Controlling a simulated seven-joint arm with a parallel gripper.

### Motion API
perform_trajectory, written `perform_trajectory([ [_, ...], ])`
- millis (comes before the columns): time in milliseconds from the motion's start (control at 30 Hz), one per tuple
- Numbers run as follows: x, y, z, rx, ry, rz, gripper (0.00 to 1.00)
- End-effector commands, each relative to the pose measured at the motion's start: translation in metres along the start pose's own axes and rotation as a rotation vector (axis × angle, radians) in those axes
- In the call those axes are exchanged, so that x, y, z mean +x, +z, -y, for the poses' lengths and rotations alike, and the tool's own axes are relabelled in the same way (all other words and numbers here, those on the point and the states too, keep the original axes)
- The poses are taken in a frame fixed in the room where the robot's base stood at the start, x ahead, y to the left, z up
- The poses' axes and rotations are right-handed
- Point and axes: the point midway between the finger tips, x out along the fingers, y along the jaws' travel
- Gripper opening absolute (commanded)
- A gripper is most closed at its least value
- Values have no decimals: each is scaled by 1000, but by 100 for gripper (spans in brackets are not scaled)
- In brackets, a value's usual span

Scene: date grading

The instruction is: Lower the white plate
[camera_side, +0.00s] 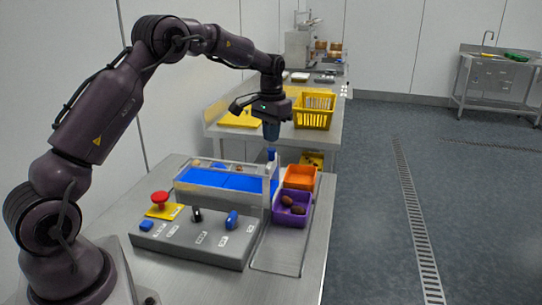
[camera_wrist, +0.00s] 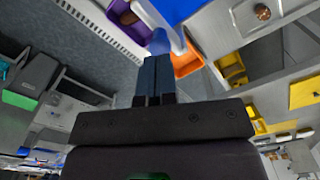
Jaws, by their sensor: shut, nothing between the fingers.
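The white plate (camera_side: 267,189) stands upright at the right end of the blue conveyor belt (camera_side: 225,180), with a blue knob (camera_side: 271,155) on its top. My gripper (camera_side: 271,137) is shut and empty, pointing down just above the knob. In the wrist view my shut fingers (camera_wrist: 154,62) point at the blue knob (camera_wrist: 160,42), which overlaps their tips; I cannot tell whether they touch. The plate's lower edge is hard to make out.
A purple bin (camera_side: 290,211) with dark dates and an orange bin (camera_side: 299,178) stand right of the belt. A yellow crate (camera_side: 314,111) stands behind.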

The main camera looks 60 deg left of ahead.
Motion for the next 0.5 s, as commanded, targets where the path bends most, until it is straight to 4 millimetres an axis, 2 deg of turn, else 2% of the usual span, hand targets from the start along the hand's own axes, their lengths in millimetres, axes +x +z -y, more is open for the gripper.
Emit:
perform_trajectory([
  [233, 2, 0, 0, 0, 0, 1, 0],
  [500, 12, 0, 0, 0, 0, 1, 0],
])
